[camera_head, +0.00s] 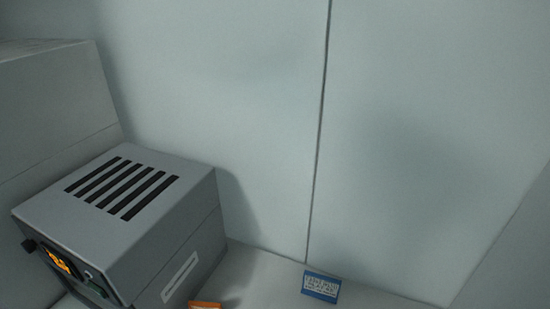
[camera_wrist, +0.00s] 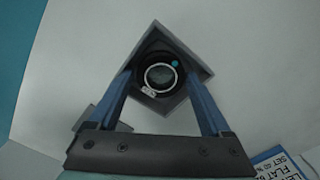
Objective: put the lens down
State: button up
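The lens (camera_wrist: 160,76) shows in the wrist view as round clear glass in a pale ring, set in a black round mount with a teal dot and a small white label. My gripper (camera_wrist: 160,80) has its two blue fingers on either side of this black mount, with the tips appearing to press its edges. A grey square piece (camera_wrist: 150,38), turned like a diamond, surrounds the mount. I cannot tell whether it is part of the lens holder or a seat beneath it. The head view shows neither the lens nor my gripper.
A grey instrument box (camera_head: 140,215) with black vent slots stands at the left in the head view. A blue and white card (camera_head: 321,287) stands near the wall panels (camera_head: 420,130), and an orange item (camera_head: 204,305) is cut off below. A lettered card (camera_wrist: 277,163) shows at the lower right.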

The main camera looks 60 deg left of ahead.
notch_tip(320, 180, up, 12)
jog(key=shift+r, duration=0.2)
dwell(0.5)
jog(key=w+a+r+t+y, duration=0.3)
jog(key=w+r+t, duration=0.2)
jog(key=w+r, duration=0.7)
jog(key=w+d+r+n+t+y, duration=0.1)
jog(key=w+d+r+t, duration=0.25)
jog(key=w+r, duration=0.55)
jog(key=w+d+r+n+t, duration=0.15)
jog(key=w+r+t, duration=0.35)
jog(key=r, duration=0.7)
jog(key=s+d+r+t+h, duration=0.1)
jog(key=d+r+t, duration=0.35)
jog(key=r, duration=0.65)
jog(key=s+d+r+t, duration=0.1)
jog(key=d+r+t, duration=0.3)
jog(key=r, duration=0.8)
jog(key=s+d+r+n+t+h, duration=0.1)
jog(key=s+d+r+t, duration=0.1)
jog(key=r, duration=0.4)
jog(key=s+d+r+t+h, duration=0.2)
jog(key=s+d+r+t, duration=0.1)
jog(key=s+d+r, duration=0.2)
notch_tip(320, 180, up, 2)
jog(key=s, duration=0.2)
jog(key=shift+s+d+n, duration=0.3)
jog(key=shift+n, duration=0.05)
